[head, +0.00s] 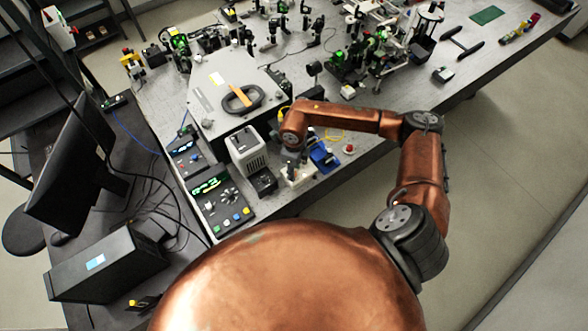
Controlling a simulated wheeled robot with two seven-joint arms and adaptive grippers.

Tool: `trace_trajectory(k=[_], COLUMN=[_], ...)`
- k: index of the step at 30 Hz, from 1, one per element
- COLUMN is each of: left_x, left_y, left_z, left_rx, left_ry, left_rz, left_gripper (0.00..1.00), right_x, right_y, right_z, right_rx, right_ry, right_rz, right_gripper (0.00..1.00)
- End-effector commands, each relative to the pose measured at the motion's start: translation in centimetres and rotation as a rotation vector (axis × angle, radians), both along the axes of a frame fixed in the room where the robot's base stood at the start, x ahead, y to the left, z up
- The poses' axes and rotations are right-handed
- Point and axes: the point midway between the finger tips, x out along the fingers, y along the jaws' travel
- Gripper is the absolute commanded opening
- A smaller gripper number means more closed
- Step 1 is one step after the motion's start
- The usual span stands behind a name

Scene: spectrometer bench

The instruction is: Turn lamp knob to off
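My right arm reaches over the bench from the right, and its gripper (293,162) points down at a small white box (300,179) near the bench's front edge. The gripper's fingers are small and dark here, so I cannot tell whether they are open or shut, or whether they touch the box. The lamp knob cannot be made out; it may be hidden under the gripper. A light grey vented housing (247,152) stands to the left of the gripper, with a small black unit (263,182) in front of it. My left gripper is not in view.
A blue device (323,156) and a red button (349,149) sit close right of the gripper. Black control panels (222,203) lie to the left. A large grey instrument (225,90) stands behind. A monitor (72,160) is at far left.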

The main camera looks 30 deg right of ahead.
Motion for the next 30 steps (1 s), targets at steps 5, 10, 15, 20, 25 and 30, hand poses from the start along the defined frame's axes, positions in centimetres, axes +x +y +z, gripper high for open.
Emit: trace_trajectory(k=[5, 10, 15, 20, 25, 30], left_x=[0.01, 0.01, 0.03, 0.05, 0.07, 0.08], left_y=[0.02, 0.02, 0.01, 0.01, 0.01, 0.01], left_z=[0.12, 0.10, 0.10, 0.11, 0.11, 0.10], left_rx=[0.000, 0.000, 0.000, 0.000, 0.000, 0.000], left_ry=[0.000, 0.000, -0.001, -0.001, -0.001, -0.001], left_rz=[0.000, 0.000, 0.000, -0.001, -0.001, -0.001], left_gripper=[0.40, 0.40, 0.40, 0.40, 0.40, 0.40], right_x=[0.04, 0.02, 0.01, 0.02, 0.02, 0.04], right_y=[0.01, 0.02, 0.03, 0.04, 0.02, 0.01], right_z=[-0.53, -0.53, -0.51, -0.50, -0.49, -0.48], right_rx=[0.000, 0.001, 0.001, 0.001, 0.001, 0.001], right_ry=[-0.001, -0.001, -0.001, -0.001, -0.001, -0.002], right_rz=[0.000, 0.001, 0.001, 0.001, 0.001, 0.001], right_gripper=[0.33, 0.33, 0.21, 0.10, 0.00, 0.00])
